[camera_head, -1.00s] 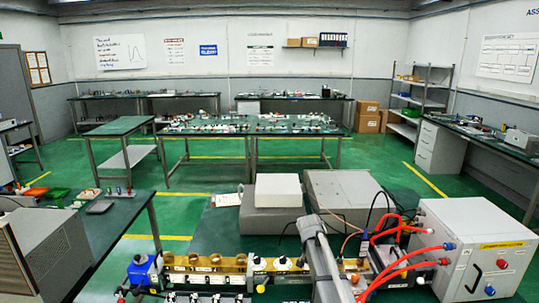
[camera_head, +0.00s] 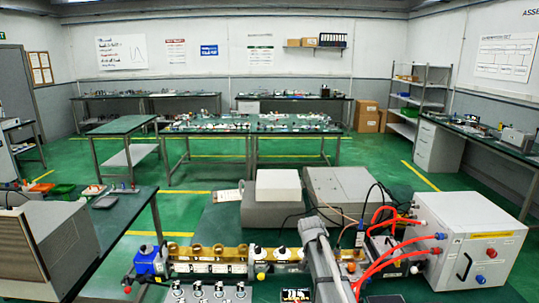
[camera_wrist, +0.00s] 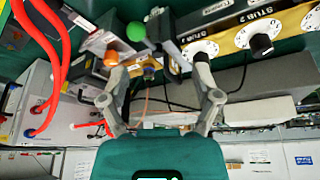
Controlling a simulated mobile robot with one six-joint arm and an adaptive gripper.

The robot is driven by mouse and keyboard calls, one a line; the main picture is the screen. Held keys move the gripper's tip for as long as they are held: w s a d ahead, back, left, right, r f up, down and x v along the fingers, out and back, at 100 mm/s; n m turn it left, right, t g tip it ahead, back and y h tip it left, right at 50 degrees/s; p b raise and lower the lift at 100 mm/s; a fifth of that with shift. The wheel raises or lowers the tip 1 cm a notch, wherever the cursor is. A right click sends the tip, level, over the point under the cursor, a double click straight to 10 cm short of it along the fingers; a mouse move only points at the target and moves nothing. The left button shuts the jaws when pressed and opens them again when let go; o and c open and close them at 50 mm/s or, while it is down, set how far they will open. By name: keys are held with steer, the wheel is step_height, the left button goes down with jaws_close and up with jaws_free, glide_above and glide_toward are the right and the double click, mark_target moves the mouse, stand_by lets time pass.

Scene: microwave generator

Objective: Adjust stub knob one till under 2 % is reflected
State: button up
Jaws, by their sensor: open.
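In the wrist view my gripper (camera_wrist: 160,70) is open and empty, its two fingers spread wide. A white stub dial with a dark knob (camera_wrist: 201,48) shows at the right fingertip; I cannot tell whether they touch. Another white dial with a black knob (camera_wrist: 262,44) is farther right. Both sit on a gold bar marked "STUB" (camera_wrist: 292,22); the numbers are hard to read. I cannot read any reflected-power value.
A white cabinet with red hoses (camera_head: 478,240) stands right of the waveguide, and a blue part (camera_head: 152,260) at its left end. Grey boxes (camera_head: 272,207) lie behind. In the wrist view a green ball (camera_wrist: 136,31) and an orange ball (camera_wrist: 111,58) are near the left finger.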

steer(key=s+f+n+g+y+b, duration=0.1)
steer(key=s+f+n+g+b, duration=0.1)
steer(key=s, duration=1.2)
steer(key=s+f+n+g+y+b, duration=0.1)
steer(key=s+f+n+b, duration=0.2)
steer(key=s+f+b, duration=0.4)
steer(key=s+f, duration=0.2)
steer(key=s, duration=0.4)
steer(key=shift+s+d+n+g, duration=0.15)
steer(key=shift+s+n+g, duration=0.25)
steer(key=shift+w, duration=0.1)
